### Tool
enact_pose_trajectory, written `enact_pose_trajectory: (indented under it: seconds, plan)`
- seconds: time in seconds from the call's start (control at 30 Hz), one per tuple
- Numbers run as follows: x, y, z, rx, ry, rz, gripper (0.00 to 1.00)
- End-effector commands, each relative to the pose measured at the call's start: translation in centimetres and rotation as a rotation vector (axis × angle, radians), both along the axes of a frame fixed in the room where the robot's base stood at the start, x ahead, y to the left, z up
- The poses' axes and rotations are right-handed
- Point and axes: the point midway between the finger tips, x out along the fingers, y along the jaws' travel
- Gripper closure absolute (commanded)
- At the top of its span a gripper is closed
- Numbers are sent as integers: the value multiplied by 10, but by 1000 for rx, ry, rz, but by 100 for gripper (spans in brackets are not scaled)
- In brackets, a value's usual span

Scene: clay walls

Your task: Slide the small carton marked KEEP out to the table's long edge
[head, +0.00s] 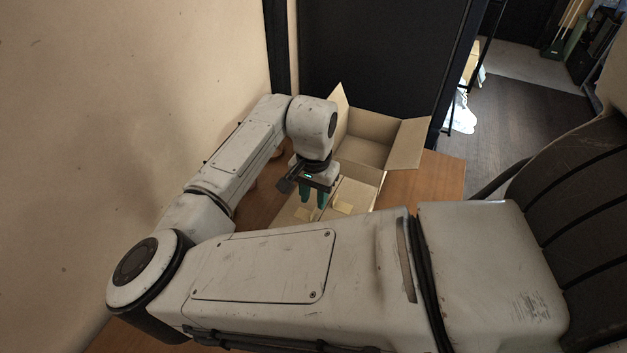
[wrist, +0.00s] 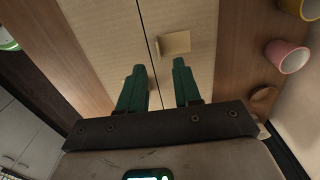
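My gripper (head: 313,203) points down over pale cardboard in the head view. In the wrist view its two green fingers (wrist: 159,67) stand apart with no object visible between them. The cardboard (wrist: 95,40) fills the middle below, split lengthwise by a dark seam; I cannot tell whether this is one carton or two side by side. A tan note (wrist: 174,43) lies right of the seam. In the head view a carton top (head: 352,190) carries a yellowish note (head: 343,207). No KEEP marking is readable. Whether the fingertips touch the cardboard is unclear.
An open-flapped cardboard box (head: 365,150) stands behind the gripper. The wooden table (head: 437,180) is bare at right. A pink cup (wrist: 287,56) and a yellow cup (wrist: 301,8) stand at right in the wrist view. A clay wall (head: 130,90) borders the left. My arm hides the near table.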

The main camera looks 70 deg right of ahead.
Motion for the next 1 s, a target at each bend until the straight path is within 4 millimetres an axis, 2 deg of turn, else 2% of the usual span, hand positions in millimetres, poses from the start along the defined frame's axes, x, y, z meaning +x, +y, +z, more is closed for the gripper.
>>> enact_pose_trajectory:
  seconds: [0.1, 0.3, 0.7, 1.0]
  plan:
    - [0, 0, -18, 1, 2, 1, 67]
    - [0, 0, -38, 0, 1, 1, 67]
    - [0, 0, -44, 0, 0, 0, 67]
    - [0, 0, -44, 0, 0, 0, 95]
